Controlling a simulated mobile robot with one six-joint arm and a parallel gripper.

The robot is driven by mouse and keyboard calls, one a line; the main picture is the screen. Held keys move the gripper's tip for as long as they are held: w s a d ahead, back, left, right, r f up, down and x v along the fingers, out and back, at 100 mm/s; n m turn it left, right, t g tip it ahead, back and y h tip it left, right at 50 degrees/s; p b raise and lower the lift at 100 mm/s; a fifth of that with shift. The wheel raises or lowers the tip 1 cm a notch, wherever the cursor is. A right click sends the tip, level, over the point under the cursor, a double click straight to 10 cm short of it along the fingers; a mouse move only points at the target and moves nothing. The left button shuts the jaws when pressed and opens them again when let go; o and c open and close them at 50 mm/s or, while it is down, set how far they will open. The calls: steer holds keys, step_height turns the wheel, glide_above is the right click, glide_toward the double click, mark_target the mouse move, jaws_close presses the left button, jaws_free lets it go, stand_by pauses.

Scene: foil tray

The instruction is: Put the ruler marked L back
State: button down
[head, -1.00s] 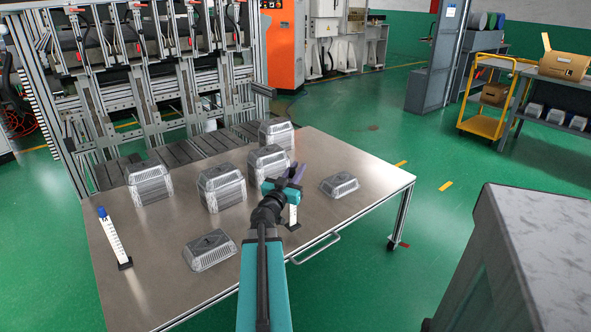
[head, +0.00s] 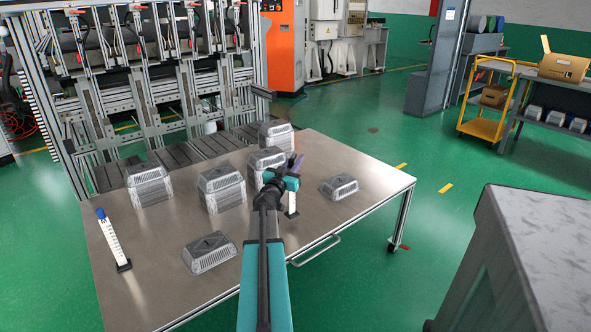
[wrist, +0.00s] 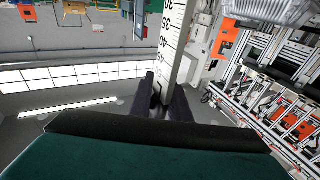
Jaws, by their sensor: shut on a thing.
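My gripper (head: 296,168) is at the right part of the steel table (head: 330,225), shut on a white ruler (head: 292,203). In the wrist view, the ruler (wrist: 171,45) with black scale numbers runs between the dark fingers (wrist: 163,97). In the head view, its lower part and black foot show below my gripper; whether the foot touches the table I cannot tell. Its letter is hidden. A second white ruler (head: 112,241) with a blue top stands on a black foot at the table's left; its mark is too small to read.
Foil tray stacks stand at left (head: 148,185), centre (head: 222,190), near my gripper (head: 263,160) and at the back (head: 276,135). Low foil trays lie at the front (head: 209,254) and right of the gripper (head: 338,187). Bare table shows between them.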

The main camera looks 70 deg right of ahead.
stand_by(0.3)
steer(key=shift+w+d+f+b, duration=0.1)
steer(key=shift+d+f+b, duration=0.15)
steer(key=shift+f, duration=0.65)
steer(key=shift+w+d+f+b, duration=0.1)
steer(key=shift+d+f+b, duration=0.15)
steer(key=shift+f, duration=0.75)
steer(key=c, duration=1.7)
jaws_free()
steer(key=shift+o, duration=0.2)
steer(key=shift+a, duration=0.1)
steer(key=w+a+f, duration=0.1)
steer(key=a, duration=1)
steer(key=shift+a+f+p, duration=0.25)
steer(key=shift+a+p, duration=0.05)
steer(key=shift+a, duration=0.1)
